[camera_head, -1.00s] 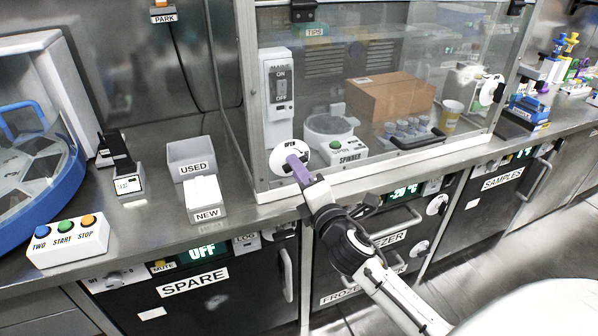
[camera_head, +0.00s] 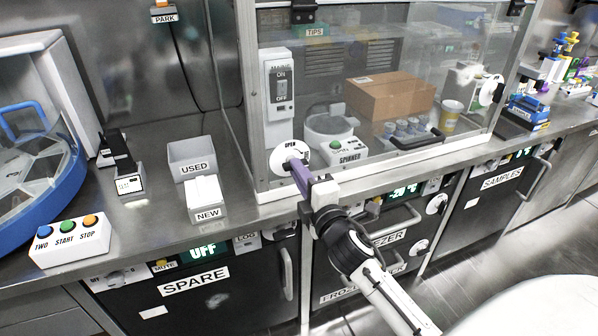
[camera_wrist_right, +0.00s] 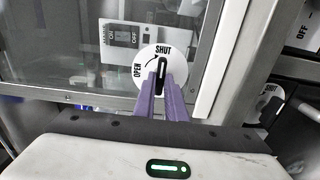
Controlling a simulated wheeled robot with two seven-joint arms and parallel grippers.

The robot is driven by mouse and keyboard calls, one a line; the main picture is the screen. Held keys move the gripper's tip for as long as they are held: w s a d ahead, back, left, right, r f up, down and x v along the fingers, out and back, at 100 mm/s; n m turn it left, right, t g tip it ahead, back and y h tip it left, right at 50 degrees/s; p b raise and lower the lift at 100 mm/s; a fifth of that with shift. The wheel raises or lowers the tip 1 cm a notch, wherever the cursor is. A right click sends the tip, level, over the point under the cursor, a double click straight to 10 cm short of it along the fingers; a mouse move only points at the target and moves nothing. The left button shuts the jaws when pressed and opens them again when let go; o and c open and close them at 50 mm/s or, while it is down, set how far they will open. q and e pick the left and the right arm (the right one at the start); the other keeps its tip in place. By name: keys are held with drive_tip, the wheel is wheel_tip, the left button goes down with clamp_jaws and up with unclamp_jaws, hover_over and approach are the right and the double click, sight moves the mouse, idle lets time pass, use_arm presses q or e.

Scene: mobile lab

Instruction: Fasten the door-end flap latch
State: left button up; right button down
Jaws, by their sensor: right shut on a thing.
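A flap latch, a white round dial (camera_head: 282,160) with a black knob, sits at the lower left corner of the clear-fronted cabinet. In the right wrist view, the dial (camera_wrist_right: 144,56) reads OPEN at left and SHUT at top, with an arrow between. Its black knob (camera_wrist_right: 161,68) stands upright, its upper end near SHUT. My right gripper (camera_head: 298,170) has its purple fingers at this dial; in the wrist view the fingers (camera_wrist_right: 162,85) are shut on the knob. A second similar dial (camera_head: 490,90) is at the cabinet's right end. My left gripper is not in view.
The clear front panel (camera_head: 400,60) rises above the latch. Behind it are a cardboard box (camera_head: 390,97) and a spinner (camera_head: 332,135). USED (camera_head: 193,160) and NEW (camera_head: 206,200) bins stand left on the counter. Freezer fronts lie below the counter edge.

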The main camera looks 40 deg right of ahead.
drive_tip(key=c, duration=1.8)
unclamp_jaws()
drive_tip(key=b+v, duration=0.1)
drive_tip(key=v, duration=0.9)
drive_tip(key=shift+s, duration=0.15)
drive_tip(key=shift+f, duration=0.1)
drive_tip(key=s+a+f+m+g+y, duration=0.2)
drive_tip(key=s+a+f+m+g, duration=0.1)
drive_tip(key=f, duration=0.6)
drive_tip(key=s+a+f+m+g+y, duration=0.2)
drive_tip(key=s+a+f+m, duration=0.3)
drive_tip(key=f, duration=0.5)
drive_tip(key=s+a+f+m+g+y, duration=0.2)
drive_tip(key=s+a+f+m, duration=0.3)
drive_tip(key=s+a+f, duration=0.3)
wheel_tip(320, 180, down, 2)
drive_tip(key=shift+s+f+g+y, duration=0.15)
drive_tip(key=shift+s+g+y, duration=0.35)
drive_tip(key=shift+g, duration=0.4)
